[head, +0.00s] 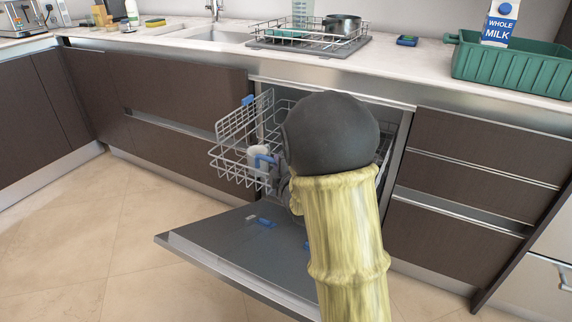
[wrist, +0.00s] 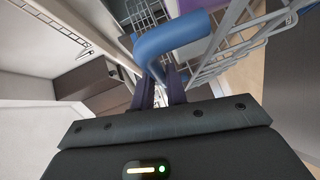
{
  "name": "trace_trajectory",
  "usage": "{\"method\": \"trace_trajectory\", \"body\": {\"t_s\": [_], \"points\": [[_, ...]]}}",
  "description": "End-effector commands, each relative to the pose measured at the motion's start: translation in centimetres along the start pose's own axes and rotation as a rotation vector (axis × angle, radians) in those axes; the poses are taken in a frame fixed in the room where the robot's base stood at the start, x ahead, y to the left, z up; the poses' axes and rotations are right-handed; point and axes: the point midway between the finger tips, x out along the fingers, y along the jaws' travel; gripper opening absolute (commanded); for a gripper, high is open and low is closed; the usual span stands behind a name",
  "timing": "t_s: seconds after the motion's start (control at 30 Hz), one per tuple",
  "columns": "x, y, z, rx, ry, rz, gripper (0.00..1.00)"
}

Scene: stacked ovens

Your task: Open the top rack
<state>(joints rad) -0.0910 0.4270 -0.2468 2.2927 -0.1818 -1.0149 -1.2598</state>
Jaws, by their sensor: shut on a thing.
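The top rack (head: 236,150) is a wire basket with blue parts, extending out of the open dishwasher on its left side. Its right part is hidden behind my arm in the head view. In the wrist view, my gripper (wrist: 163,80) is shut on a thick blue curved bar, the rack handle (wrist: 170,42). The rack's wires (wrist: 235,42) run to the right of the fingers. In the head view my arm covers most of the gripper.
The dishwasher door (head: 225,255) is folded down low in front of the opening. Drawers (head: 470,190) stand to the right. The counter above holds a dish rack (head: 310,38), a green basket (head: 515,65) and a milk carton (head: 500,22). The tiled floor (head: 80,240) at left is clear.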

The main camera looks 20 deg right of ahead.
Motion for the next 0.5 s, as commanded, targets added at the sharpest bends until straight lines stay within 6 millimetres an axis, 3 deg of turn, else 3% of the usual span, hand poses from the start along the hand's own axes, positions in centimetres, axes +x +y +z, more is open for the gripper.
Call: {"method": "trace_trajectory", "body": {"t_s": [0.37, 0.4, 0.5], "points": [[-0.15, -0.20, 0.35, 0.002, -0.011, -0.005, 0.00], [-0.14, -0.20, 0.36, 0.002, -0.011, -0.005, 0.22], [-0.12, -0.16, 0.29, 0.002, -0.009, -0.004, 0.36]]}}
